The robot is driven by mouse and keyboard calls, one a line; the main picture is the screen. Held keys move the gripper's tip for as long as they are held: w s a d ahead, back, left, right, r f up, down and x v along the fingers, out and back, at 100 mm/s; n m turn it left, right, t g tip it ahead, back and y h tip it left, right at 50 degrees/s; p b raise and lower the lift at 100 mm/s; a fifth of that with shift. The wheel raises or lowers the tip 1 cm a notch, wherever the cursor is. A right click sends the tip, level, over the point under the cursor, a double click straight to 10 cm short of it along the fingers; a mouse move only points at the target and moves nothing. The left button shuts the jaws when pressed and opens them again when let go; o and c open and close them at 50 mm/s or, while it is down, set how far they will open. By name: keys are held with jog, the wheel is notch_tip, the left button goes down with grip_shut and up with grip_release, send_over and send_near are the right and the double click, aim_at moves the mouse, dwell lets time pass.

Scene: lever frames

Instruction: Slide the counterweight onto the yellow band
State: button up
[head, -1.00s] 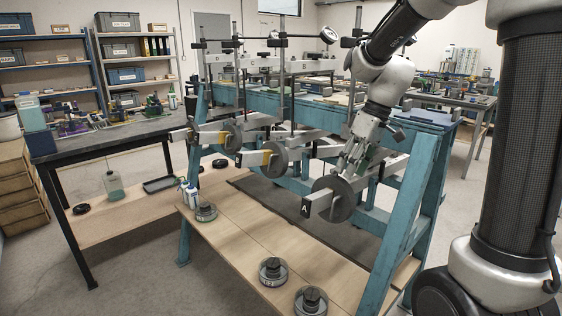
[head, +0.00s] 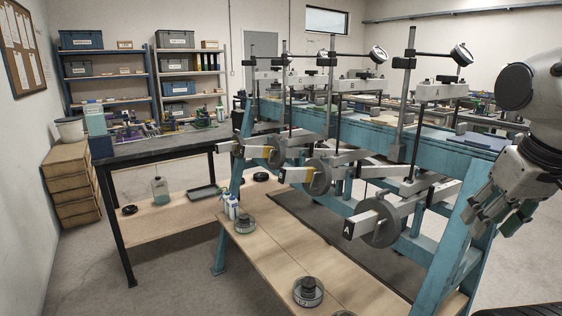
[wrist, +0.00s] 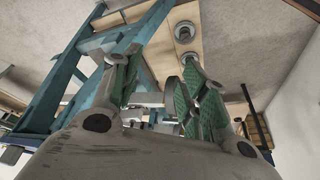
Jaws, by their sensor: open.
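The nearest lever, labelled A (head: 348,229), is a pale square bar, and its grey disc counterweight (head: 379,223) hangs around it a little in from the labelled end. The far lever (head: 228,148) has a similar disc. My gripper (head: 497,213) is open and empty at the right, apart from the lever A disc. In the wrist view, its green-padded fingers (wrist: 157,75) are spread wide.
The blue frame (head: 462,245) has a slanted leg between my gripper and lever A. Upright posts with dial gauges (head: 462,54) rise above the levers. Round weights (head: 308,292) stand on the low wooden shelf (head: 275,265). A dark-topped bench (head: 160,147) is at the left.

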jog(key=shift+w+r, duration=0.1)
jog(key=shift+r, duration=0.15)
jog(key=c, duration=0.3)
jog(key=w+a+n, duration=0.1)
jog(key=w+n, duration=0.1)
jog(key=w+n+g+h, duration=0.1)
jog(key=w+n, duration=0.1)
jog(key=w+a+n, duration=0.1)
jog(key=w+n, duration=0.1)
jog(key=shift+w+a+f+g, duration=0.2)
jog(key=shift+a+f+g, duration=0.1)
jog(key=shift+g, duration=0.1)
grip_shut()
jog(key=n+h, duration=0.5)
jog(key=n, duration=0.7)
send_near(371, 224)
notch_tip(371, 224, up, 2)
jog(key=d, duration=0.1)
jog(key=w+a+f+n+t+h, duration=0.15)
jog(key=a+f+n, duration=0.25)
jog(key=a+n, duration=0.45)
jog(key=w+d+f+m, duration=0.1)
jog(key=w+d+f, duration=0.5)
jog(key=d+f, duration=0.1)
jog(key=shift+d+m+t, duration=0.25)
jog(key=shift+m+t, duration=0.1)
jog(key=shift+t, duration=0.1)
jog(key=shift+f+y, duration=0.15)
jog(key=shift+y, duration=0.1)
